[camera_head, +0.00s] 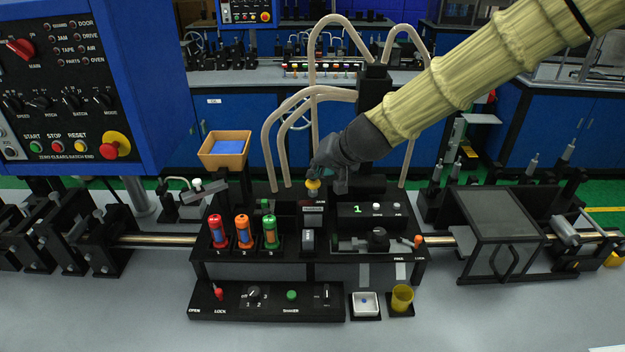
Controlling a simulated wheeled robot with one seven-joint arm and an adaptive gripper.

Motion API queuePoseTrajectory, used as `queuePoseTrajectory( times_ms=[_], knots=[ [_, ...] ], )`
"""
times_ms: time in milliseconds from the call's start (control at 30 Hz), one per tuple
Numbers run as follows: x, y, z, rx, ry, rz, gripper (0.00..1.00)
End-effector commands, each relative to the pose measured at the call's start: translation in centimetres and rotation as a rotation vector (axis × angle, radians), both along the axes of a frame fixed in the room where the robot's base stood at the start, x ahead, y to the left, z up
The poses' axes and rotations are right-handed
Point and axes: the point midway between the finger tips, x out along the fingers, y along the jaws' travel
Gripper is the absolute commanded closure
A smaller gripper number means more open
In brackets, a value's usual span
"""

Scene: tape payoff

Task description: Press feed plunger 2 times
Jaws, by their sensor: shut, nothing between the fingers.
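My gripper (318,173), dark grey at the end of my cream-sleeved arm, is shut and empty. It reaches down over the back middle of the black machine (270,240). Right under its tip is a yellow-topped upright part (313,187) on a pale stem, which looks like the feed plunger. The fingertips are at or just above its top; whether they touch I cannot tell. The gripper hides part of what lies behind it. A small display (357,210) to the right of the plunger shows a green 1.
Red, orange and green capped tubes (242,232) stand at the front left of the machine. Pale hoses (268,145) arch close behind and left of the gripper. A blue control cabinet (80,90) fills the upper left. A yellow cup (402,298) stands at front right.

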Motion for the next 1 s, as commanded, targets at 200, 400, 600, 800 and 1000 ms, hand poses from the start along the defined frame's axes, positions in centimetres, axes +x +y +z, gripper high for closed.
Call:
queuePoseTrajectory(
  times_ms=[200, 400, 600, 800, 1000],
  knots=[
    [-0.03, 0.00, -0.30, 0.000, 0.001, 0.001, 1.00],
    [-0.04, 0.00, -0.48, 0.001, 0.001, 0.000, 1.00],
    [-0.05, 0.00, -0.67, 0.001, 0.001, 0.000, 1.00],
    [-0.05, 0.01, -0.86, 0.001, 0.002, 0.000, 1.00],
    [-0.06, 0.00, -1.05, 0.001, 0.002, 0.000, 1.00]
  ],
)
